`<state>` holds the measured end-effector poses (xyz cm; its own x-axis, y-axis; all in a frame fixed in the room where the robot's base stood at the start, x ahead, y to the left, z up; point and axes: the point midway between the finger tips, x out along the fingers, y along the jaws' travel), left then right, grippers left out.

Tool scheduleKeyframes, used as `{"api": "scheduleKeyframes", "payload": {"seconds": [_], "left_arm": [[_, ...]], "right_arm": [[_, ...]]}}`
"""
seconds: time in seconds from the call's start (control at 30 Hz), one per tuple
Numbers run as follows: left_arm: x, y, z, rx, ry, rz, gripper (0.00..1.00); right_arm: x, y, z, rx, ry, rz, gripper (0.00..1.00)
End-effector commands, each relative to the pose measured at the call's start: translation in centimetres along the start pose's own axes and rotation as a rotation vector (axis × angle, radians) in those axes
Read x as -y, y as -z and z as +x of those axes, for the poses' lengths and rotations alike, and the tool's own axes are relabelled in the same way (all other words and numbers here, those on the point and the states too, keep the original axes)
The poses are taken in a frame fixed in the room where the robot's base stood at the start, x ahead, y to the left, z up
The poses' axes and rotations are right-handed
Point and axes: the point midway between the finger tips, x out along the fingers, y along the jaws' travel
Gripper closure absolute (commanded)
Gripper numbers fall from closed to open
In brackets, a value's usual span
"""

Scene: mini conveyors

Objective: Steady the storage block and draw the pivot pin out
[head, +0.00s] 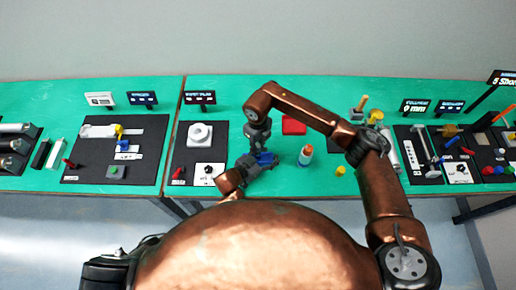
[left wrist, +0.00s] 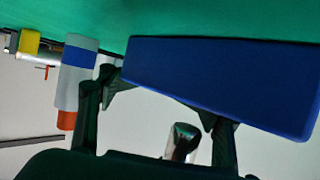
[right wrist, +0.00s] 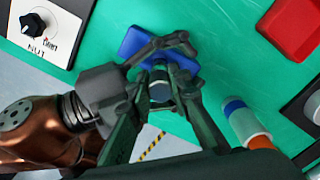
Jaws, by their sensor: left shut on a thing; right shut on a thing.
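The blue storage block (head: 267,158) lies on the green table in front of me, partly covered by my grippers. It is large in the left wrist view (left wrist: 220,85) and shows behind the fingers in the right wrist view (right wrist: 133,42). My left gripper (head: 256,164) reaches in from the left and is shut on the block, with its fingers (left wrist: 160,100) at the block's near edge. My right gripper (head: 262,147) comes from above, shut on a dark, grey-topped round piece (right wrist: 158,91), apparently the pivot pin. How deep the pin sits is hidden.
A red tray (head: 293,126) lies behind. A black mat with a white round part (head: 200,134) is to the left. Green table is free between them.

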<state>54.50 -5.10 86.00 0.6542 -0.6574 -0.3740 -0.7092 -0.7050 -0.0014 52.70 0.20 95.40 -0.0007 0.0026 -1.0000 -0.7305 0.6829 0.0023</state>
Motion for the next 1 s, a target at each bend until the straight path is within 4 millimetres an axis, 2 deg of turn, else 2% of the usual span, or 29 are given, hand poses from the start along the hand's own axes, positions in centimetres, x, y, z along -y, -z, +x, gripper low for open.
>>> {"api": "scheduleKeyframes", "payload": {"seconds": [0.03,0.47,0.5,0.9,1.0], "left_arm": [[0.13,-1.59,-0.11,0.028,0.004,-0.012,0.75],[0.13,-1.60,-0.11,0.028,0.004,-0.012,0.75],[0.13,-1.60,-0.11,0.028,0.004,-0.012,0.48],[0.22,-1.58,-0.14,0.028,0.006,-0.011,0.21],[0.25,-1.57,-0.14,0.028,0.006,-0.010,0.19]], "right_arm": [[0.03,-0.04,-0.24,0.001,0.001,-0.001,1.00],[-0.02,0.01,-0.90,0.000,-0.001,-0.001,1.00],[-0.02,0.01,-0.90,0.000,-0.001,-0.001,1.00],[-0.04,-0.02,-0.89,0.000,0.000,-0.001,1.00],[-0.04,-0.02,-0.90,0.000,0.000,-0.001,1.00]]}}
